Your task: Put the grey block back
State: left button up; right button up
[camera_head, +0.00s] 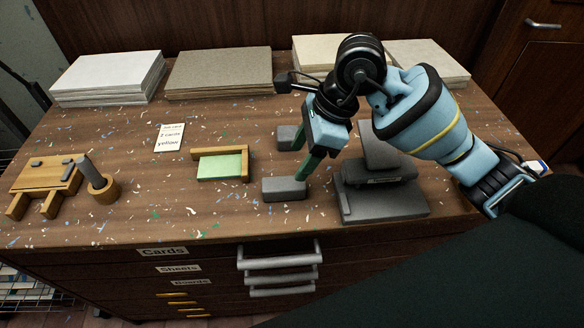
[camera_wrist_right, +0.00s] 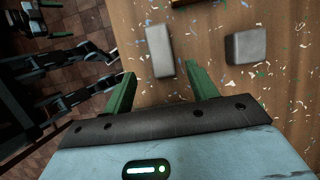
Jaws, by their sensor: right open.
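Two grey blocks lie on the wooden bench: a front one (camera_head: 284,188) near the bench's front edge and a back one (camera_head: 287,138) behind it. My right gripper (camera_head: 301,158) is open, pointing down beside the blocks. In the right wrist view, the front block (camera_wrist_right: 160,51) shows ahead of the gap between the green fingertips (camera_wrist_right: 162,75). The back block (camera_wrist_right: 247,47) shows to the right of the fingers. Nothing is held. My left gripper does not show clearly in either view.
A wooden holder with a green sheet (camera_head: 221,166) lies left of the blocks. A dark grey stepped device (camera_head: 385,202) stands right. A wooden jig (camera_head: 46,178), a peg in a round base (camera_head: 103,188) and a card (camera_head: 169,138) are left. Paper stacks (camera_head: 218,73) line the back.

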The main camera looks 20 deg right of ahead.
jog(key=shift+v, duration=1.25)
